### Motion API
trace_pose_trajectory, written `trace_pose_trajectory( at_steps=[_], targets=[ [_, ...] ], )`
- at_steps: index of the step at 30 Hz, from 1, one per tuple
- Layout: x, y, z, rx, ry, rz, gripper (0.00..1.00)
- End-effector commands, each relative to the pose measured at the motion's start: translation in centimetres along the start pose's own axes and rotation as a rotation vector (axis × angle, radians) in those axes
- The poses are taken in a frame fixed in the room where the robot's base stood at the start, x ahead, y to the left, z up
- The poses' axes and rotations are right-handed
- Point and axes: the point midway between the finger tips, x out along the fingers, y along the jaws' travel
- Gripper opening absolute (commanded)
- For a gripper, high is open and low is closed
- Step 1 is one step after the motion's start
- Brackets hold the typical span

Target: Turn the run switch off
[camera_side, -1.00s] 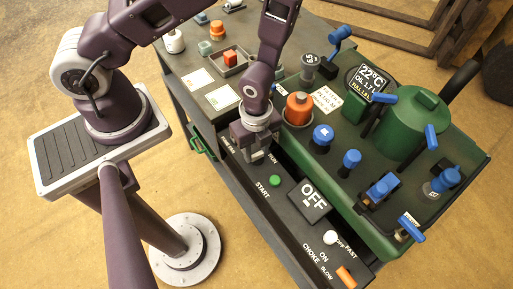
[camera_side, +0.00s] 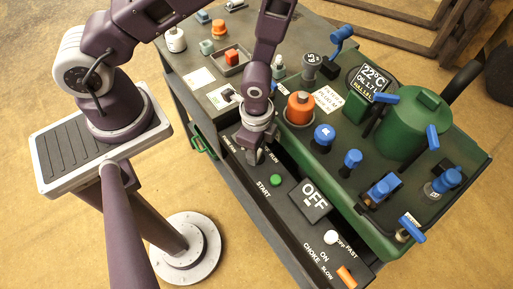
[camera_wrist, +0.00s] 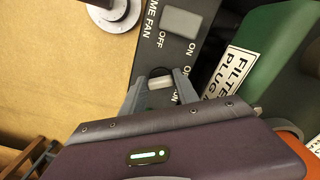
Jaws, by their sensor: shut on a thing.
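The run switch (camera_wrist: 160,84) shows in the wrist view as a small pale piece with a dark rounded edge, between my two fingertips. My gripper (camera_wrist: 160,88) is shut on it, one finger on each side. In the side view my gripper (camera_side: 252,157) points down at the control panel (camera_side: 262,203), beside the RUN label, and hides the switch. The switch's exact setting cannot be told, as the fingers cover part of its lettering.
A green START button (camera_side: 275,180), white choke knob (camera_side: 330,237) and orange slider (camera_side: 346,276) sit along the panel. The fume fan rocker (camera_wrist: 180,22) is close by. An orange-capped part (camera_side: 299,107) and blue-handled valves (camera_side: 324,135) stand to the right.

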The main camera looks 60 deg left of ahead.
Motion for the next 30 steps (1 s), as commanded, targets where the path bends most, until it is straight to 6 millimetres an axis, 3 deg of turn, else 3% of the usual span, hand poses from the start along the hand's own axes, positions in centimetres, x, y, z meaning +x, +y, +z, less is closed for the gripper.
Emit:
trace_pose_trajectory(
  at_steps=[14,15,17,26,30],
  targets=[
    [-0.1,0.0,-0.1,-0.013,0.003,-0.001,0.00],
    [-0.1,0.0,-0.1,-0.013,0.003,-0.001,0.44],
    [0.0,0.0,-0.1,-0.012,0.003,-0.001,0.56],
    [-0.1,0.0,-0.1,-0.011,0.002,-0.001,0.58],
    [-2.0,-0.1,-0.2,-0.012,0.006,-0.003,0.58]
  ],
)
